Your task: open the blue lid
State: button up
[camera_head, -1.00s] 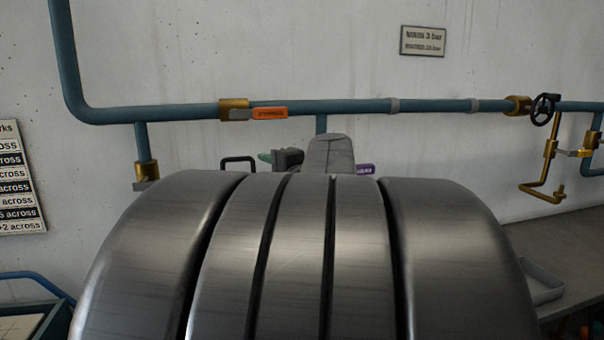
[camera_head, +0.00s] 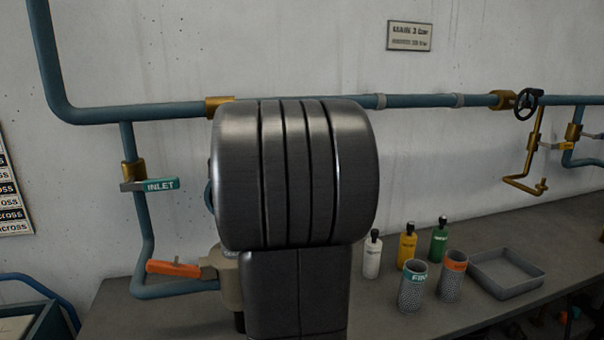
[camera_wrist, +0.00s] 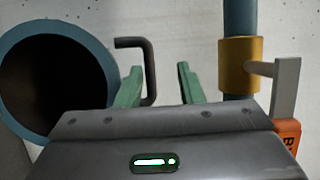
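In the wrist view a round thing with a blue rim (camera_wrist: 94,48) and a dark middle stands at the left. I cannot tell whether it is the lid or an opening. A dark bent handle (camera_wrist: 150,72) stands to its right. My gripper (camera_wrist: 159,70) has its two green fingers apart, and nothing is seen held. The handle's upright part shows between the fingers, near the left one; I cannot tell its depth. In the head view my arm hides the gripper and most of the blue thing; only a bit of blue edge (camera_head: 209,193) shows at its left.
A blue pipe (camera_head: 420,101) runs along the wall. A teal inlet lever (camera_head: 161,185) and an orange lever (camera_head: 174,268) stand left of my arm. Bottles (camera_head: 407,245), two cups (camera_head: 412,288) and a grey tray (camera_head: 478,288) stand on the bench at right.

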jog(key=shift+s+d, duration=0.1)
dwell(0.4)
jog(key=shift+s+b, duration=0.1)
jog(key=shift+b, duration=0.3)
jog(key=f+b+v, duration=0.1)
jog(key=b+v, duration=0.1)
jog(key=v, duration=1.1)
jog(key=p+x, duration=0.1)
jog(key=x, duration=0.3)
jog(key=r+p+x, duration=0.1)
jog(key=x, duration=0.4)
jog(key=p+x, duration=0.1)
jog(key=x, duration=0.3)
jog(key=shift+w+r, duration=0.25)
jog(key=w+p, duration=0.1)
jog(key=p, duration=0.3)
jog(key=w+f+g+h+p, duration=0.1)
jog(key=p, duration=0.3)
jog(key=w+a+m+p, duration=0.1)
jog(key=p, duration=0.4)
jog(key=shift+w+f+g, duration=0.15)
jog(key=shift+w+g, duration=0.1)
jog(key=shift+g, duration=0.15)
jog(key=b+v, duration=0.3)
jog(key=v, duration=1)
jog(key=shift+s+b, duration=0.35)
jog(key=shift+b, duration=0.05)
